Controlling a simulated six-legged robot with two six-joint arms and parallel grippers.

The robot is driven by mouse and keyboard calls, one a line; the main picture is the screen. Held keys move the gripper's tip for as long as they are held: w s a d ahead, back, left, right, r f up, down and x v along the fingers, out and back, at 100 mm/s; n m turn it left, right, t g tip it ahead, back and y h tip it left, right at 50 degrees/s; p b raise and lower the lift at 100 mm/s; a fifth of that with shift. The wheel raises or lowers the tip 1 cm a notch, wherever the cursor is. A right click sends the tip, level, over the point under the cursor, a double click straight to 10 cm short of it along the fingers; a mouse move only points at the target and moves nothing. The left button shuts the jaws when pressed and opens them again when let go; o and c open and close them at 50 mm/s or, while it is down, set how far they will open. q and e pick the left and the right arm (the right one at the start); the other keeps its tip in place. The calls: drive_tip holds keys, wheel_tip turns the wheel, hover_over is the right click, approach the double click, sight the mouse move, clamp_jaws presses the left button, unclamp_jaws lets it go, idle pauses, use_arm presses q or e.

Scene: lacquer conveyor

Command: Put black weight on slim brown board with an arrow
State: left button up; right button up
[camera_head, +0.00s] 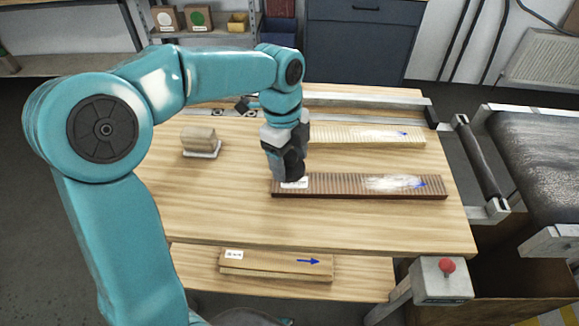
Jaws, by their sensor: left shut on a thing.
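The slim brown board (340,187) lies across the front of the wooden table. It is ribbed, with a white label at its left end, a whitish patch and a blue arrow toward its right end. My left gripper (287,150) reaches down over the board's left end and is shut on a dark thing, which looks like the black weight (291,168). The weight is partly hidden by the gripper. It is just above or touching the board near the label; I cannot tell which. My right gripper is not in view.
A pale ribbed board (350,135) with a blue arrow lies behind the brown one. A small wooden block (198,134) on a light base stands left. More boards (275,262) lie on the lower shelf. A conveyor (535,160) and a red-button box (441,281) are right.

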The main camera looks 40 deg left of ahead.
sight(289, 168)
use_arm(q)
wheel_tip(289, 168, down, 3)
drive_tip(key=shift+w, duration=0.15)
drive_tip(key=shift+f, duration=0.15)
drive_tip(key=o, duration=1.4)
